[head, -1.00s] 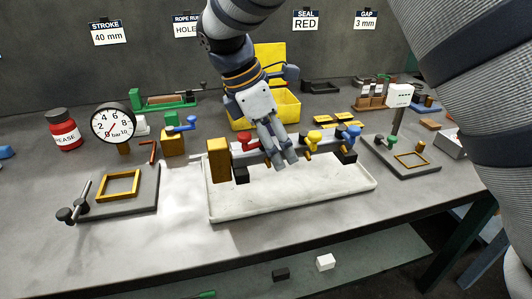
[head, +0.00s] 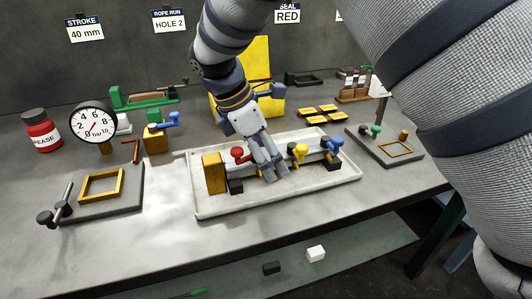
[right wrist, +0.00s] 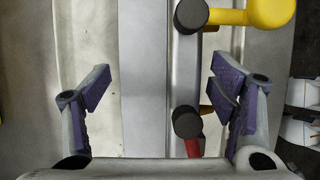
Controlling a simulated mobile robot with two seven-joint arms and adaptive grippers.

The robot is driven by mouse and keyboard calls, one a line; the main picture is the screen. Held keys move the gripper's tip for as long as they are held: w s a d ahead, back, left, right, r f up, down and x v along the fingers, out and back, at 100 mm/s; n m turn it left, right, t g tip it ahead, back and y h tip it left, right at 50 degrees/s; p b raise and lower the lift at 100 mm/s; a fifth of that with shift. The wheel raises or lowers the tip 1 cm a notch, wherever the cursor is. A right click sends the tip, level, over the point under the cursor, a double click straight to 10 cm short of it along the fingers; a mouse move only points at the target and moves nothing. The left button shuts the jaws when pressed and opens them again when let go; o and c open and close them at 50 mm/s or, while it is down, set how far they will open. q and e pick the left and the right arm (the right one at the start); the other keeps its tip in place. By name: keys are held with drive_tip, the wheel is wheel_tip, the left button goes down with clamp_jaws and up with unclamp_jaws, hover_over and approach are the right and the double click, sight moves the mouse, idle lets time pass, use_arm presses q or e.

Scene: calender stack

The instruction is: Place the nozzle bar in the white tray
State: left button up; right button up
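The nozzle bar (head: 318,156) is a long grey bar with a brass block at its left end, red, yellow and blue knobs and black feet. It lies lengthwise inside the white tray (head: 225,210) and looks level. My right gripper (head: 272,174) is over the bar's middle, between the red and yellow knobs. In the right wrist view its fingers (right wrist: 160,90) are spread on either side of the bar (right wrist: 145,70), with small gaps visible. The bar's underside contacts are partly hidden. My left gripper is not in view.
Left of the tray are a brass frame on a dark plate (head: 125,196), a pressure gauge (head: 94,122) and a red grease jar (head: 42,134). A yellow bin (head: 255,60) stands behind my gripper. A dark fixture plate (head: 372,147) is at the right. The front strip of table is clear.

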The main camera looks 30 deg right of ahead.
drive_tip(key=v, duration=1.2)
drive_tip(key=shift+r, duration=0.1)
